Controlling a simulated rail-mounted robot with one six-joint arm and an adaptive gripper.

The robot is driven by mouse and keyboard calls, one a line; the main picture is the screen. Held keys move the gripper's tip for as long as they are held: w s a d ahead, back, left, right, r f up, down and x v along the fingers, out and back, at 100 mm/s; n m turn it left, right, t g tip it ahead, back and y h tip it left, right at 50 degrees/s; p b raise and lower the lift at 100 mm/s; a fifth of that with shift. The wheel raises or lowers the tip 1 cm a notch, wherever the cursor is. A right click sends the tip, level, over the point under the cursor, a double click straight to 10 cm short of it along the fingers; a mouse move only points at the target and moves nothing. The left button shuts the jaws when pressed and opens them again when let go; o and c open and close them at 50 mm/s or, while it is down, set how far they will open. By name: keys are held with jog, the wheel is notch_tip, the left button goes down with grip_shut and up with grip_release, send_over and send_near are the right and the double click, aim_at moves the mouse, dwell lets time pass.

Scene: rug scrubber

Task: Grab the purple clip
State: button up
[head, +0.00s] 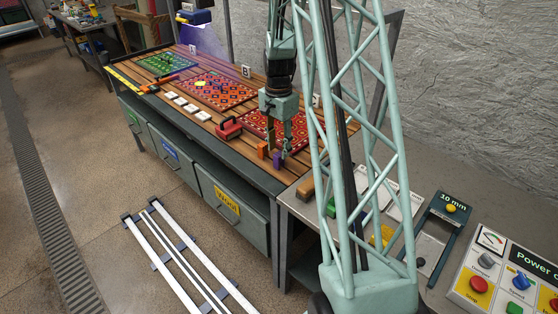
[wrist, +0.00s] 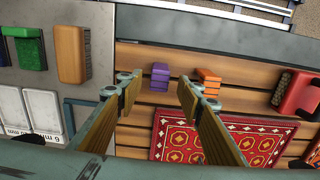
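The purple clip (head: 277,160) is a small block near the front edge of the wooden bench top, below my gripper in the head view. In the wrist view the purple clip (wrist: 160,76) shows in the gap between the fingertips, apart from both. My gripper (wrist: 158,88) is open and empty, with its two fingers spread either side of the clip in that view. My gripper (head: 280,148) points down in the head view, just above the clip. How far above is hard to tell.
An orange clip (wrist: 208,80) lies close beside the purple one, nearer the right finger. A red patterned rug (wrist: 215,140) lies behind it. A red-handled brush (head: 229,128) is farther left on the bench. A wooden block (wrist: 71,53) rests on the grey side table.

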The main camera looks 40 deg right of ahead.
aim_at(279, 154)
dwell(0.3)
jog(key=shift+f, duration=2.6)
jog(key=c, duration=0.8)
